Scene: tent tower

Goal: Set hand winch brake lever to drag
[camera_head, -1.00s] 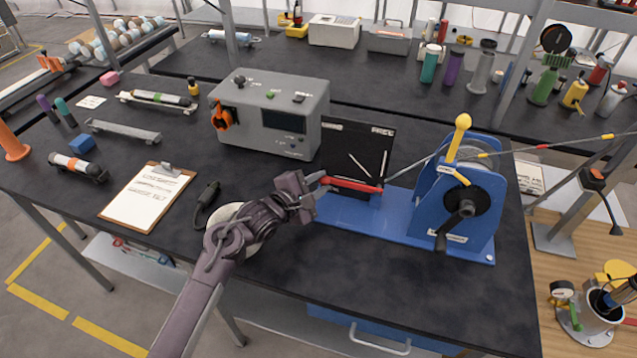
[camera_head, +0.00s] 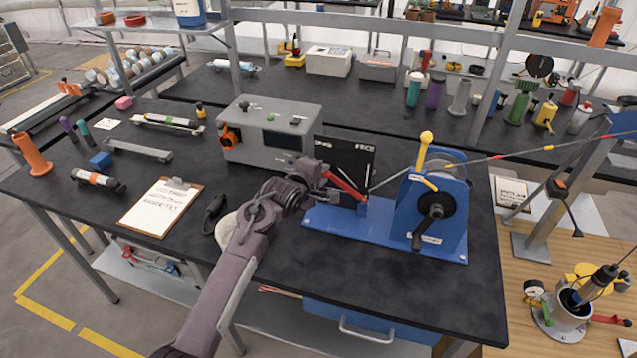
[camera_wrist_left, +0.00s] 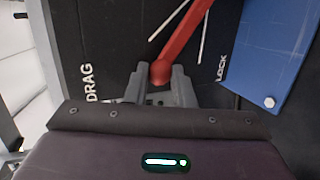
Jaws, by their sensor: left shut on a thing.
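The hand winch (camera_head: 440,205) is blue with a black crank and a yellow-knobbed lever (camera_head: 425,150), and stands on a blue base (camera_head: 335,220). Its red brake lever (camera_head: 347,186) slopes up to the left in front of a black panel (camera_head: 345,160). My left gripper (camera_head: 325,176) is shut on the lever's outer end. The left wrist view shows the red knob (camera_wrist_left: 160,74) between the fingers (camera_wrist_left: 160,90), with the DRAG label (camera_wrist_left: 88,83) to its left and LOCK (camera_wrist_left: 222,68) to its right. The knob lies between these labels. My right gripper is not in view.
A grey instrument box (camera_head: 270,133) stands behind my left gripper. A clipboard (camera_head: 160,207) and a black handheld item (camera_head: 214,212) lie to the left. A cable (camera_head: 530,152) runs from the winch to the upper right. The bench front by the base is clear.

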